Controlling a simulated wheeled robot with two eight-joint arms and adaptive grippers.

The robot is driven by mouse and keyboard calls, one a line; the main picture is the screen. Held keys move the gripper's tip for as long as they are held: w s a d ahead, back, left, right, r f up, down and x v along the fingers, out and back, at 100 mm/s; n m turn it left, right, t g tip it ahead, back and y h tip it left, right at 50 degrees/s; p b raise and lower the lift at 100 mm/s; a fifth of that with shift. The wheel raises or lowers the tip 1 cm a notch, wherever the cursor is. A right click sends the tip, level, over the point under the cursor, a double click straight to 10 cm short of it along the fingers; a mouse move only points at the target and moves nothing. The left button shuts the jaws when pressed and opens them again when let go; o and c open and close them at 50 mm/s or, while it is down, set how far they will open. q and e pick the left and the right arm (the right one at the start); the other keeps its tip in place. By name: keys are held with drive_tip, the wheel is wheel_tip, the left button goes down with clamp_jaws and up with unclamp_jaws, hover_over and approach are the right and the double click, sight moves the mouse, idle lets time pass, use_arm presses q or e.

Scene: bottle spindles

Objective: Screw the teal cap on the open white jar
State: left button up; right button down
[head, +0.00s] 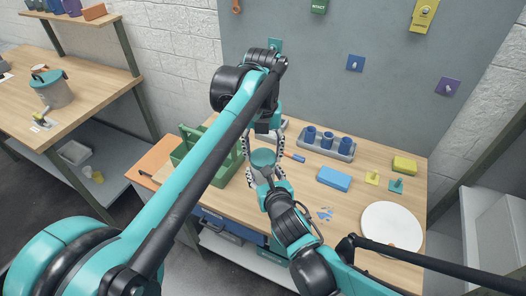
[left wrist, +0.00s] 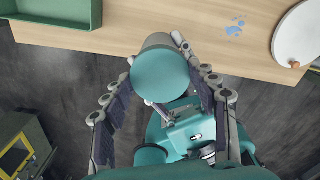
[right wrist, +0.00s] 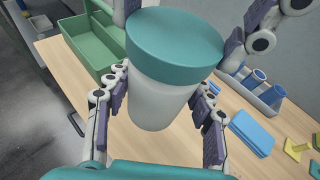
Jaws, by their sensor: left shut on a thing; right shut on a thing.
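The teal cap (head: 263,157) sits level on the mouth of the white jar (right wrist: 152,100), with no gap visible between them in the right wrist view. How far it is threaded I cannot tell. My left gripper (head: 264,141) comes from above, its fingers shut on the cap's sides; the cap's round top (left wrist: 160,77) fills the space between them in the left wrist view. My right gripper (right wrist: 160,105) comes from the near side and is shut around the jar's body, holding it upright above the table. The jar's base is partly hidden in the head view.
A green crate (head: 190,157) stands left of the jar on the wooden table.

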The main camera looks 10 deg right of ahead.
use_arm(q)
drive_tip(key=o, duration=0.8)
drive_tip(key=shift+r, duration=2.25)
drive_tip(key=shift+o, duration=0.3)
